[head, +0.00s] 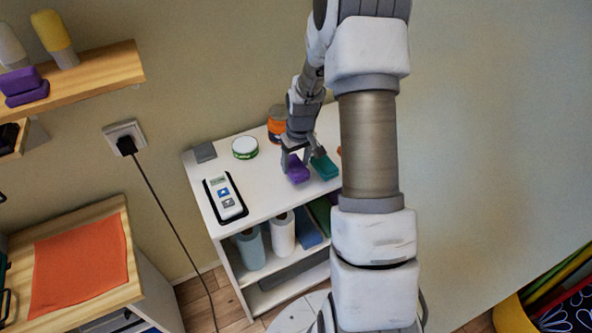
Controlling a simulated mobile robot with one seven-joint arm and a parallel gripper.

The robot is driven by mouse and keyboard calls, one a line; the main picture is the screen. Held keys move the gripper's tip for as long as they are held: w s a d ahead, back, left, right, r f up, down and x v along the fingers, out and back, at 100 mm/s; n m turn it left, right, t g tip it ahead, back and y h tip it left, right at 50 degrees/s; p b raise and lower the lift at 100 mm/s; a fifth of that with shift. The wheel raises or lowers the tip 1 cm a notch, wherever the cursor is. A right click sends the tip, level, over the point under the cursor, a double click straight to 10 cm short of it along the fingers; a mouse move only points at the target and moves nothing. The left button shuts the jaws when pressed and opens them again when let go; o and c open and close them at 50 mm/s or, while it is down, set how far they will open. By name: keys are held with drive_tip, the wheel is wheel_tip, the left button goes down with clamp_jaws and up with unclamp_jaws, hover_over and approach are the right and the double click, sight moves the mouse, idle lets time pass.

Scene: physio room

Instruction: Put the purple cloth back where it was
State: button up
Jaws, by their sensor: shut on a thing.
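A small folded purple cloth (297,174) is at my gripper (294,163), over the white top of a shelf unit (262,187). My gripper points down and is shut on this cloth. I cannot tell whether the cloth touches the top or hangs just above it. A teal folded cloth (325,168) lies close to its right. Two purple folded pieces (25,88) also sit stacked on the wooden wall shelf (95,74) at the upper left.
A device on a black tray (226,197), a round green-and-white tin (245,147), a grey square (204,153) and an orange jar (277,123) stand on the white top. An orange cloth (80,268) covers a wooden top at left.

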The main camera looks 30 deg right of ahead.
sight(297, 167)
drive_tip(key=shift+f, duration=1.85)
drive_tip(key=shift+f, duration=0.1)
drive_tip(key=o, duration=1.2)
